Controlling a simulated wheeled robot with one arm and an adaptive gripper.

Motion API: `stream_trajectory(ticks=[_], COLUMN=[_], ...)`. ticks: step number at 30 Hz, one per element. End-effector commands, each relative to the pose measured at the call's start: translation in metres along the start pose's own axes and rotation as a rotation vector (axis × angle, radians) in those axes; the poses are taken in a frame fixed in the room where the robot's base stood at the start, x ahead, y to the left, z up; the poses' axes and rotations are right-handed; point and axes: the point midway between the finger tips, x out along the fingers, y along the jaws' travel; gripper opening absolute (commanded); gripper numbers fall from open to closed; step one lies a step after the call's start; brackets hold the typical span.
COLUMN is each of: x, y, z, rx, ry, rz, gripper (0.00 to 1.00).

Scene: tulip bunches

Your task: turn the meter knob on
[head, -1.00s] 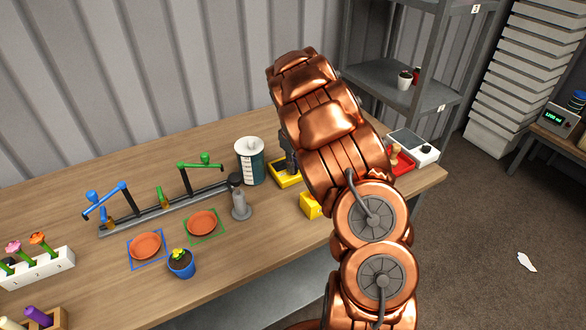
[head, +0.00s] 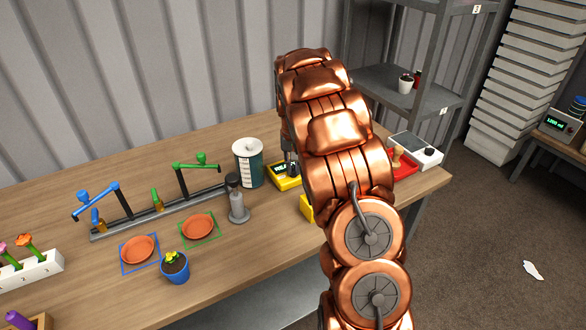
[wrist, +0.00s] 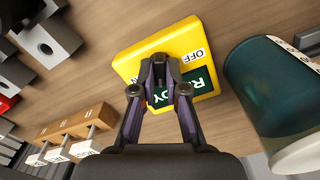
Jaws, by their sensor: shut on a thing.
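The meter is a yellow box (wrist: 129,66) with a dark green display and a white "OFF" mark on its face, seen close in the wrist view. Part of the display text is hidden behind my fingers. In the head view the meter (head: 283,185) stands near the back of the table, partly behind my arm. My gripper (wrist: 160,64) is over the meter's face, its fingertips together on the knob, which they mostly hide. In the head view only a little of my dark gripper shows above the meter. I cannot tell the knob's exact angle.
A green canister (head: 248,163) stands close beside the meter, left of it in the head view. A grey stamp-like stand (head: 238,206) is in front of the canister. A red tray (head: 405,168) and a white box with a dark knob (head: 429,157) lie right of my arm.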

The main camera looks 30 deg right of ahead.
Motion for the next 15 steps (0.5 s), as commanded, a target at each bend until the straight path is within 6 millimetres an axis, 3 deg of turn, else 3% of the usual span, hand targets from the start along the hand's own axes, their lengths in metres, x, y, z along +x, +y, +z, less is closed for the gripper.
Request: stream_trajectory(ticks=[15], x=[0.0003], y=[0.0006], z=[0.0007], rx=[0.059], ry=[-0.003], rz=[0.001], gripper=[0.0])
